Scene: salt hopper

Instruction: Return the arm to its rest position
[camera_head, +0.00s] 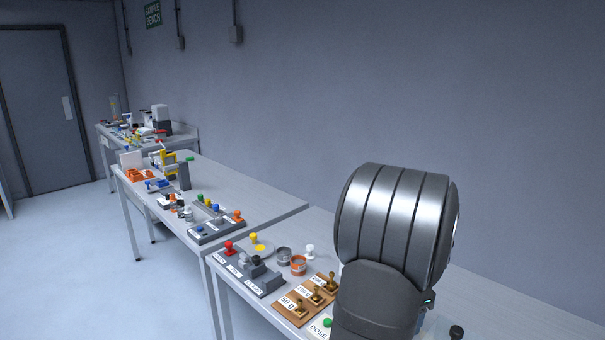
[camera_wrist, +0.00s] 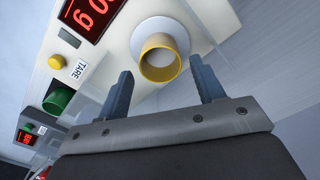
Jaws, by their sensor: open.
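My gripper (camera_wrist: 160,92) shows in the wrist view with its two dark fingers apart and nothing between them. Just beyond the fingertips, a yellow-rimmed cup (camera_wrist: 160,58) stands on a round pale pan of a white scale (camera_wrist: 122,40). The fingers do not visibly touch the cup. In the head view a large grey link of my arm fills the right side and hides part of the near bench; my gripper is not visible there.
In the head view, the near bench holds brass weights (camera_head: 316,297), an orange cup (camera_head: 298,265) and knobbed blocks (camera_head: 250,270). More benches stand behind.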

